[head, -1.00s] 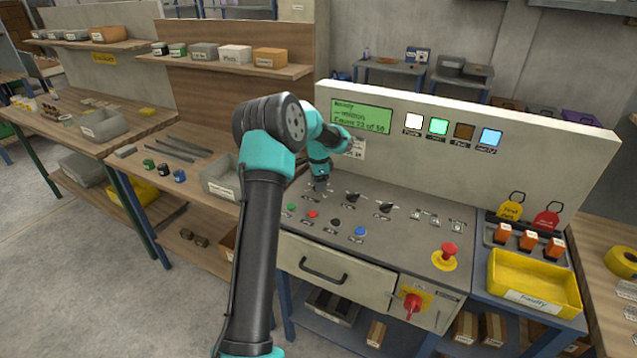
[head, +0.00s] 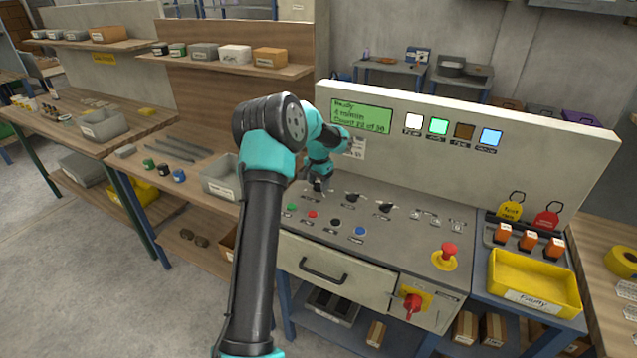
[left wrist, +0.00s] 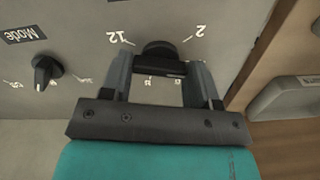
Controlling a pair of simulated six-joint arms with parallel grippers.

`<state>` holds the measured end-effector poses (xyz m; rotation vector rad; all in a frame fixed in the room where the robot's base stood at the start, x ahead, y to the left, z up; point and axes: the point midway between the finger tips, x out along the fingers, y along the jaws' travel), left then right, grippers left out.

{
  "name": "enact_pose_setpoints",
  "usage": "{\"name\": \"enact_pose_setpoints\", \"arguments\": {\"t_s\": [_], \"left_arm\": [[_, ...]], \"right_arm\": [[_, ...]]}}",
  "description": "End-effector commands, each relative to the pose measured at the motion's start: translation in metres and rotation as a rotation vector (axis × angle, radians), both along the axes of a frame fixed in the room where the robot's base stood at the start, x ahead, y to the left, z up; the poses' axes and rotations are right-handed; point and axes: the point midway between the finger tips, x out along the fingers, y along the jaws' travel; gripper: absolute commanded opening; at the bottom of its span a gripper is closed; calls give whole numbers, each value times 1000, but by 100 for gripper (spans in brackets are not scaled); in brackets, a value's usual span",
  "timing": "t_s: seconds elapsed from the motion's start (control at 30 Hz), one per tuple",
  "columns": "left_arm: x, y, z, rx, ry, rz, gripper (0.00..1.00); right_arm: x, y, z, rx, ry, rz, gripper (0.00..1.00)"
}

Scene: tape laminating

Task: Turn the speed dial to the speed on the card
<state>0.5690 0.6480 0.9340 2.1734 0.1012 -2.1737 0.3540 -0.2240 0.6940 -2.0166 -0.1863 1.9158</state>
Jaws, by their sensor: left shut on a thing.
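In the left wrist view the black speed dial (left wrist: 158,50) sits between the fingers of my left gripper (left wrist: 160,66), which is shut on it. Scale marks 12 and 2 show around the dial, upside down; other marks are partly hidden. In the head view my left gripper (head: 318,187) is at the left end of the panel's knob row and hides the dial. The white card (head: 357,147) on the upright panel is partly behind my left arm, and its writing is too small to read. The green display (head: 362,117) shows Ready, a m/min line that looks like 4, and a count.
The Mode knob (left wrist: 44,72) is beside the dial in the wrist view. Push buttons, including a blue one (head: 360,231), lie in front. A red emergency button (head: 448,251) and a yellow tray (head: 535,283) are to the right. A grey bin (head: 220,182) stands left.

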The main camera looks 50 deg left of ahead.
Motion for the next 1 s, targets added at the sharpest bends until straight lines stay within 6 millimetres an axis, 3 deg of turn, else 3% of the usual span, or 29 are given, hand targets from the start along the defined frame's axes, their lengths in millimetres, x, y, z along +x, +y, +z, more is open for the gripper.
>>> {"name": "enact_pose_setpoints", "arguments": {"t_s": [0.3, 0.33, 0.6, 1.0], "left_arm": [[0, 0, 0, 0, -1, 1, 32], [0, 0, 0, 0, -1, 1, 56], [0, 0, 0, 0, 0, 0, 81], [0, 0, 8, 1, -2, 0, 81]], "right_arm": [[0, 0, 0, 0, 0, 0, 43], [0, 0, 0, 0, 0, 0, 43], [0, 0, 0, 0, 0, 0, 43], [0, 0, 0, 0, 0, 0, 43]]}}
